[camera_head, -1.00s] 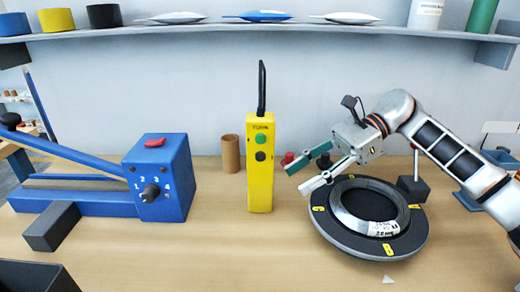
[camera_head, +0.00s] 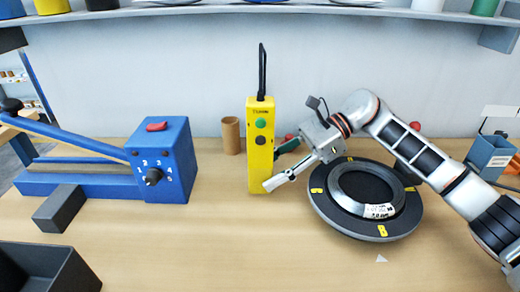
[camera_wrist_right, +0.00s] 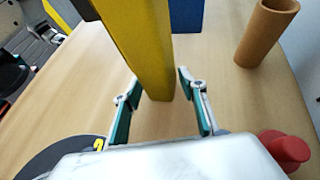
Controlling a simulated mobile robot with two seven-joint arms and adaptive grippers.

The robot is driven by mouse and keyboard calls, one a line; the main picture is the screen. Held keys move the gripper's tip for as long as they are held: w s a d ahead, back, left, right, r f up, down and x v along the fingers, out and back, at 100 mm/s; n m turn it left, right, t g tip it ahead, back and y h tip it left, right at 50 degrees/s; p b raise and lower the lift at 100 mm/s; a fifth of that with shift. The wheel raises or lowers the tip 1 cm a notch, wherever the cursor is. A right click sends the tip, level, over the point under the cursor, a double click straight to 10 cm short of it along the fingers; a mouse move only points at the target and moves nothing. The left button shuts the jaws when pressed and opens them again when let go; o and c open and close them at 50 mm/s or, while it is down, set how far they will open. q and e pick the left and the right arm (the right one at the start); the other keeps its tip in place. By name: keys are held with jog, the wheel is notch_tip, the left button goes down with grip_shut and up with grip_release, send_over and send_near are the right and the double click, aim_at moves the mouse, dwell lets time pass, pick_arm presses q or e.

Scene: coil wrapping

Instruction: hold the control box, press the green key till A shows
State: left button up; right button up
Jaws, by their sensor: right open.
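The yellow control box (camera_head: 259,165) stands upright on the table, with a black cable loop at its top. A green key (camera_head: 260,123) sits above a dark key (camera_head: 261,140) on its front. The lettering above the keys is too small to read surely, and I see no clear A. My right gripper (camera_head: 277,168) is open at the box's lower right side, one finger in front and one partly behind. In the right wrist view its open fingers (camera_wrist_right: 158,85) lie on either side of the lower control box (camera_wrist_right: 147,45), with gaps. My left gripper is out of view.
A black turntable (camera_head: 330,215) with a coil (camera_head: 345,197) lies below my right arm. A brown tube (camera_head: 231,135) stands behind the box to the left. A blue unit (camera_head: 170,165) with a numbered dial is further left. Bare table lies in front.

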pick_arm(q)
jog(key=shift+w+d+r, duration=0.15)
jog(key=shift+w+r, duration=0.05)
pick_arm(e)
jog(key=shift+x, duration=0.8)
jog(key=c, duration=0.7)
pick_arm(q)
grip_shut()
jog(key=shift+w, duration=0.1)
